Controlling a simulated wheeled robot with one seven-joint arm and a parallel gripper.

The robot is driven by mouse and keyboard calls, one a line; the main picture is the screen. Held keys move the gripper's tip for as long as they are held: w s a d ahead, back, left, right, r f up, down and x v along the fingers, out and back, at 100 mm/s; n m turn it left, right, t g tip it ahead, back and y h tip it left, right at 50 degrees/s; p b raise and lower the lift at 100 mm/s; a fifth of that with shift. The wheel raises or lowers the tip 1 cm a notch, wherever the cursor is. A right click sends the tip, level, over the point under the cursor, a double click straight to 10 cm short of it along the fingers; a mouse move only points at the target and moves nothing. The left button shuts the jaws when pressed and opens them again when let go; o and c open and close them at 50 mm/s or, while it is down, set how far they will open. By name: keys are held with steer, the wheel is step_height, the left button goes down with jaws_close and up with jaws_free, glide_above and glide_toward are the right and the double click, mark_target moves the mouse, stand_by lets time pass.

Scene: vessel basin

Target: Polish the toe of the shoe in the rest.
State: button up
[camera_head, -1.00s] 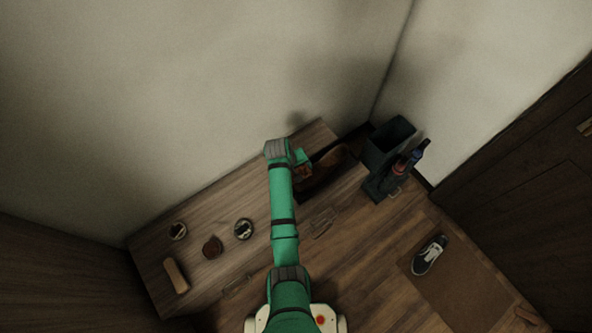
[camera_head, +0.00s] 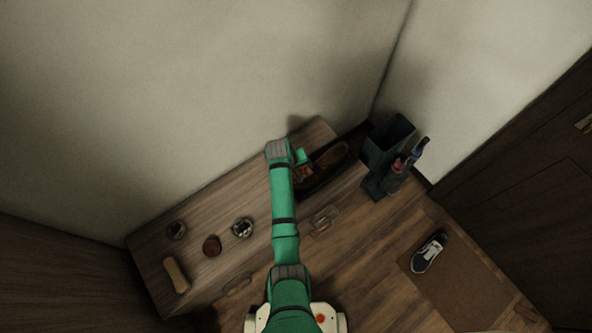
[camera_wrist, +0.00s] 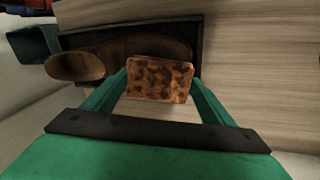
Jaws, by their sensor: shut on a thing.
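A brown leather shoe (camera_head: 331,157) lies in a dark, open, box-like rest (camera_head: 310,187) at the right end of the wooden bench. In the wrist view the shoe (camera_wrist: 128,45) has its opening at the left and its toe end at the right, partly hidden by the held block. My gripper (camera_head: 304,168) is at the toe end of the rest. In the wrist view its green fingers are shut on a mottled orange-brown block (camera_wrist: 160,79), perhaps a sponge, with dark blotches. The block overlaps the rest's near edge in the picture; I cannot tell whether it touches the shoe.
Two round tins (camera_head: 243,228) (camera_head: 176,230), a brown round piece (camera_head: 211,246) and a tan brush-like block (camera_head: 175,275) sit on the bench's left part. A dark bin (camera_head: 388,141) and a stand with bottle-like things (camera_head: 400,164) are right. A sneaker (camera_head: 429,254) lies on a floor mat (camera_head: 462,293).

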steer(key=shift+s+d+r, duration=0.1)
steer(key=shift+s+d, duration=0.9)
steer(key=shift+s, duration=0.25)
steer(key=shift+s+d, duration=0.95)
steer(key=shift+s, duration=0.3)
steer(key=shift+w+a, duration=0.1)
steer(key=shift+w+a, duration=1)
steer(key=shift+w, duration=0.25)
steer(key=shift+w+a, duration=1)
steer(key=shift+w, duration=0.25)
steer(key=shift+r, duration=0.1)
steer(key=shift+v, duration=2.95)
steer(key=shift+v, duration=1.5)
